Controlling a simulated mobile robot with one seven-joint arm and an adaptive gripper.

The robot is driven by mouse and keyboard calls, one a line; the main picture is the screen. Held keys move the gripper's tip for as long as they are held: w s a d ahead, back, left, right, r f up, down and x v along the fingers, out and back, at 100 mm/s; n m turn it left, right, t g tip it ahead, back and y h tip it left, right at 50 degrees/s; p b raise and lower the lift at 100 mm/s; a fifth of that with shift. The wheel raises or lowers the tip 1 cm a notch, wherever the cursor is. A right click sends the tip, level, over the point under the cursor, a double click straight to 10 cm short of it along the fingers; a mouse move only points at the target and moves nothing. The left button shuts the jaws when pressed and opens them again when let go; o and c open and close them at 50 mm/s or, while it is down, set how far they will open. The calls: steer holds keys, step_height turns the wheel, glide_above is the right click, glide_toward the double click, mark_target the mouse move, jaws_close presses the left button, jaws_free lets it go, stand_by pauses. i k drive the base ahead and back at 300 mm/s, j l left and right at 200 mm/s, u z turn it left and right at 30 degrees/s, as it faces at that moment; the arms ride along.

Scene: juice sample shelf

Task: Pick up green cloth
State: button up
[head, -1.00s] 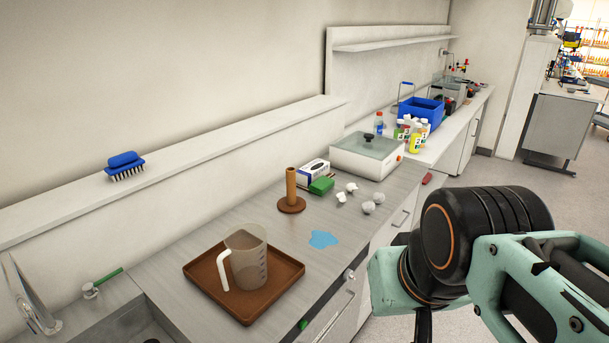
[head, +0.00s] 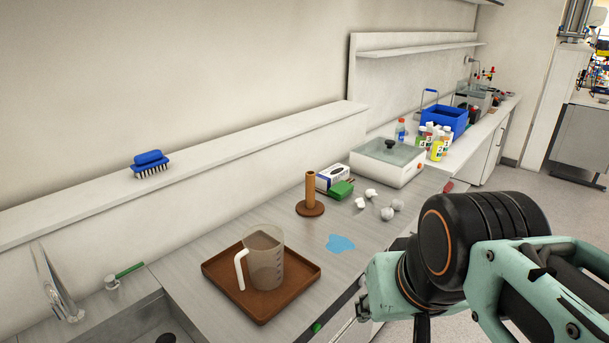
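A green block-like item (head: 342,189) lies on the counter beside a white and blue box; I cannot tell whether it is a folded cloth or a sponge. A second small green patch (head: 316,328) shows at the counter's front edge, low in the head view, mostly hidden; it may be part of a hanging cloth. My arm fills the lower right of the head view, in front of the counter and apart from both green things. My gripper's fingers are out of the picture.
A brown tray (head: 220,280) holds a clear jug (head: 266,262). A blue puddle (head: 341,243), a brown post (head: 310,190) and crumpled white balls (head: 387,213) are nearby. A sink is at lower left. A blue brush (head: 150,162) sits on the ledge.

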mark_target(341, 189)
steer(key=i+l+u, duration=0.2)
steer(key=u, duration=0.15)
steer(key=i+l+u, duration=0.15)
steer(key=u, duration=0.2)
steer(key=i+l+u, duration=0.1)
steer(key=l, duration=0.3)
steer(key=i+l+u, duration=0.1)
steer(key=l, duration=0.3)
steer(key=i+l+u, duration=0.1)
steer(key=l, duration=0.3)
steer(key=i+l+u, duration=0.1)
steer(key=l, duration=0.3)
steer(key=i, duration=0.1)
